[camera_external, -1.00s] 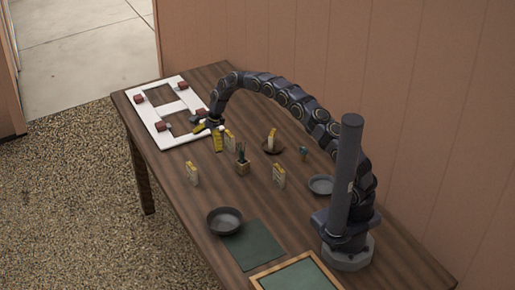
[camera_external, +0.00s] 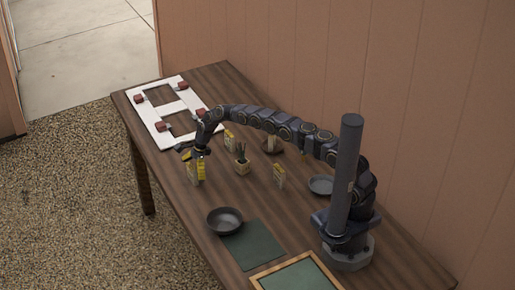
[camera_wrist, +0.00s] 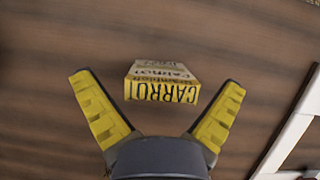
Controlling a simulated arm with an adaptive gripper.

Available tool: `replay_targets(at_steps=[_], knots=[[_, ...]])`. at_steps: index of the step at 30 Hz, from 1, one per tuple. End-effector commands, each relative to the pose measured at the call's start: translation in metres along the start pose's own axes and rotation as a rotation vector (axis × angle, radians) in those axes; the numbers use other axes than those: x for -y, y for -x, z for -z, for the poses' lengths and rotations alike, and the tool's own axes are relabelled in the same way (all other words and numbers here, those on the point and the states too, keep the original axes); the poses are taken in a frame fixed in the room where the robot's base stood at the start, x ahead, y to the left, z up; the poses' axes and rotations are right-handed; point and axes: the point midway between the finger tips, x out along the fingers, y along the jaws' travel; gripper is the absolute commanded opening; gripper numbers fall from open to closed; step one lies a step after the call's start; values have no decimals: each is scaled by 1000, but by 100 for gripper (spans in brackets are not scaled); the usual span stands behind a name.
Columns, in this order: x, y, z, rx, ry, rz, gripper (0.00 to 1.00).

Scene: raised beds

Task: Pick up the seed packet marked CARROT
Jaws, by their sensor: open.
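The seed packet marked CARROT (camera_wrist: 162,88) stands on the wooden table, its yellow top band with the upside-down word facing the wrist camera. In the wrist view it lies between the two spread yellow-padded fingers, with clear gaps on both sides and no contact visible. My gripper (camera_external: 194,165) is open and empty, pointing down over the packet near the table's left edge in the external view. There the fingers and the packet overlap, so the packet is partly hidden.
Other packets stand nearby: one (camera_external: 229,139) behind, one (camera_external: 278,176) to the right. A small pot with dark contents (camera_external: 242,167) is between them. A white frame with red blocks (camera_external: 155,119) lies at the far end. A dark bowl (camera_external: 224,220) and green mat (camera_external: 254,246) are in front.

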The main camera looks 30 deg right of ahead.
Motion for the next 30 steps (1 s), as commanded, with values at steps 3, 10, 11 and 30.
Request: replay_targets(at_steps=[3, 10, 11, 30], knots=[[0, -4, 0, 0, 0, 1, 98], [0, -3, 0, 0, 0, 1, 55], [0, -3, 0, 0, 0, 1, 51], [1, 4, -3, 1, 1, 4, 40]])
